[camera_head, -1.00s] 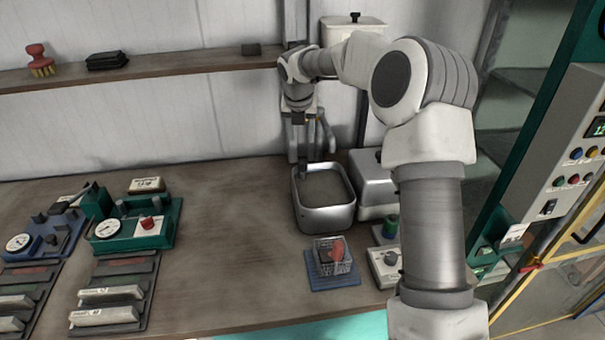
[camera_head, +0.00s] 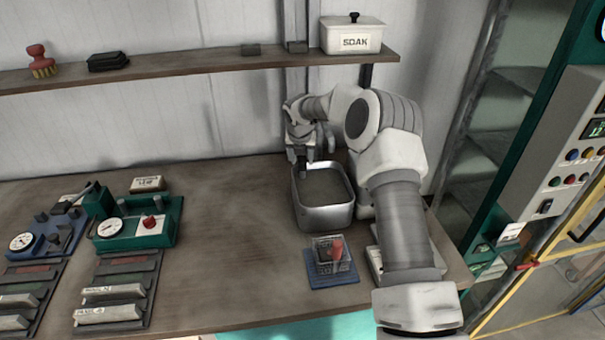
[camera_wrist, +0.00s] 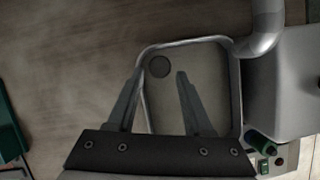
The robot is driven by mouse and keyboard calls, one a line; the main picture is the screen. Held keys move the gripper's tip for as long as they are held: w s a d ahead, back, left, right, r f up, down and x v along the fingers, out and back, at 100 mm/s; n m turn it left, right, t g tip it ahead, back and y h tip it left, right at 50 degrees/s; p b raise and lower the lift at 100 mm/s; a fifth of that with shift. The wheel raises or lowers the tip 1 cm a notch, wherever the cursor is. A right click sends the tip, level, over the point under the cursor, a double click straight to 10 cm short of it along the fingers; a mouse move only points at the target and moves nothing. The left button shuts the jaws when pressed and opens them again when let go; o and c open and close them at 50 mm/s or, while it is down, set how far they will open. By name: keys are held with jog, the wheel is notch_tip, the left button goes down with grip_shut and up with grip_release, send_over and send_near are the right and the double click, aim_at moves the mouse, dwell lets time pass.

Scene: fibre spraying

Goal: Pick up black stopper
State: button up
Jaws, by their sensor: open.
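A dark round disc (camera_wrist: 160,66) lies on the floor of the metal basin in the wrist view, near one corner. I cannot tell whether it is the black stopper or a drain opening. The metal basin (camera_head: 325,218) stands on the bench in the head view, where the disc cannot be made out. My gripper (camera_wrist: 160,76) is open and empty, with its two fingers apart over the basin and the disc showing between and beyond their tips. In the head view my gripper (camera_head: 308,156) is at the basin's far end.
A wire basket with a red item (camera_head: 333,254) sits on a blue mat in front of the basin. A tap (camera_wrist: 263,28) reaches over the basin's edge. The shelf (camera_head: 200,66) above carries a white SOAK box (camera_head: 352,36).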

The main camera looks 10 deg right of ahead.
aim_at(302, 161)
jog(key=shift+p+x, duration=0.3)
jog(key=shift+x, duration=1.5)
jog(key=shift+w, duration=0.15)
jog(key=shift+r, duration=0.1)
grip_shut()
